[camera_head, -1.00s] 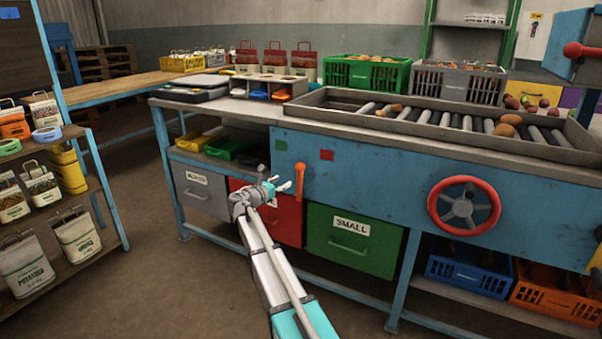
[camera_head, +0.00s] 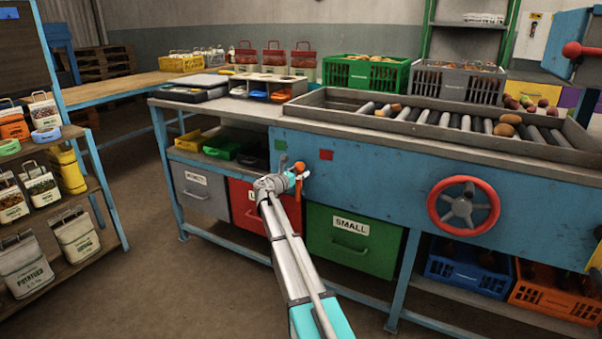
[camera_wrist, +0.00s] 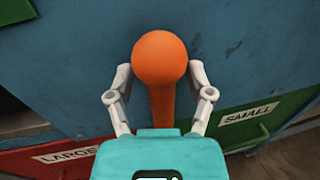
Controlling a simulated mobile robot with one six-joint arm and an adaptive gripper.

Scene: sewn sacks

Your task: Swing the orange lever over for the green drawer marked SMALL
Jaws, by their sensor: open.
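The orange lever (camera_head: 299,170) stands on the blue front of the bench, and my gripper partly covers it in the head view. In the wrist view the lever's round knob (camera_wrist: 160,60) and shaft lie between the fingers of my open gripper (camera_wrist: 160,92). A gap shows on each side of the lever, so the fingers look apart from it. The green drawer marked SMALL (camera_head: 351,240) is shut, to the lower right of the lever. The red drawer marked LARGE (camera_wrist: 66,160) is to the lower left, partly hidden by my arm.
A grey drawer (camera_head: 200,191) is further left. A red-rimmed handwheel (camera_head: 463,206) sticks out to the right. The floor in front is clear.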

